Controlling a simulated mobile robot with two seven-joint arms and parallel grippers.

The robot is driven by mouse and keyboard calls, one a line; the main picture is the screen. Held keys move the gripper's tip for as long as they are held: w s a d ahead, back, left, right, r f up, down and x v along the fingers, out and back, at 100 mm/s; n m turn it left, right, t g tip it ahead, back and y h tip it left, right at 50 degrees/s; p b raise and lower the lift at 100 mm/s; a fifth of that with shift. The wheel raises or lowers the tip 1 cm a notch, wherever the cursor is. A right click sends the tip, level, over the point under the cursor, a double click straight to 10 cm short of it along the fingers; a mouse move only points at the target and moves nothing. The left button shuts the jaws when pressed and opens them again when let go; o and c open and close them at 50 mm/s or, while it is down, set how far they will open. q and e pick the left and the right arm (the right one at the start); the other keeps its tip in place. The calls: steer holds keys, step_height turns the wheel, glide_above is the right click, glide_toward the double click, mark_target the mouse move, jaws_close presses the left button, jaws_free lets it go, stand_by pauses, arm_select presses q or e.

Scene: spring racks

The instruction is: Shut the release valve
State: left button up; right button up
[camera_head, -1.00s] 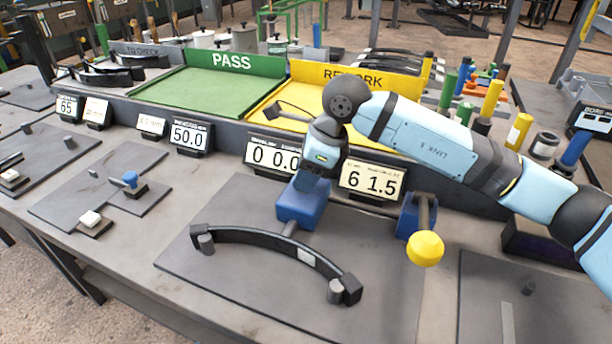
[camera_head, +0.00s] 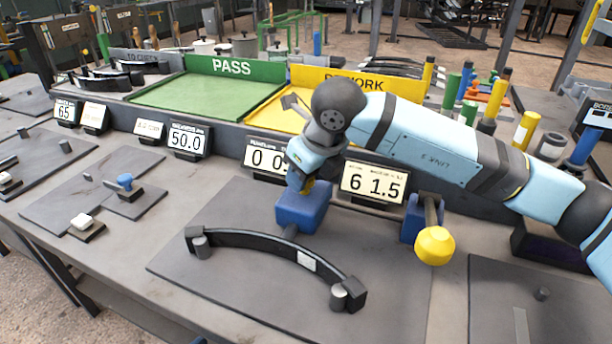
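A yellow round knob (camera_head: 434,245) sits on a dark lever at a blue housing (camera_head: 410,219), right of centre; no label marks it as the release valve. A blue block (camera_head: 302,207) with a short rod stands over the middle of a dark curved leaf spring (camera_head: 272,245), which rests between two grey posts. My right arm comes in from the right, and its gripper (camera_head: 304,186) is just above and behind the blue block, left of the yellow knob. The fingers are mostly hidden by the wrist, so neither contact nor opening is clear. My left gripper is not in view.
Displays read "50.0" (camera_head: 187,141) and "6 1.5" (camera_head: 373,184); another is partly hidden by my wrist. A green PASS tray (camera_head: 215,92) and yellow REWORK tray lie behind. A blue knob (camera_head: 125,180) stands on the left plate. The front plate (camera_head: 215,290) has bare room.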

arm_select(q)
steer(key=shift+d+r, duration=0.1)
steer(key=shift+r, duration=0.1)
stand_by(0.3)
arm_select(e)
steer(key=o, duration=0.9)
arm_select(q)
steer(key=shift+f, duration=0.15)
arm_select(e)
steer(key=shift+d+r, duration=0.1)
steer(key=shift+r, duration=0.25)
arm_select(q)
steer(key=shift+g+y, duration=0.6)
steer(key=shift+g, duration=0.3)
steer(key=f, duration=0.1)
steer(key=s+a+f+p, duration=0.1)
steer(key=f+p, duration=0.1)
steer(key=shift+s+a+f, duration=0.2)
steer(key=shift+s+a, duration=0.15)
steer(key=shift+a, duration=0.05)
arm_select(e)
steer(key=v, duration=1.3)
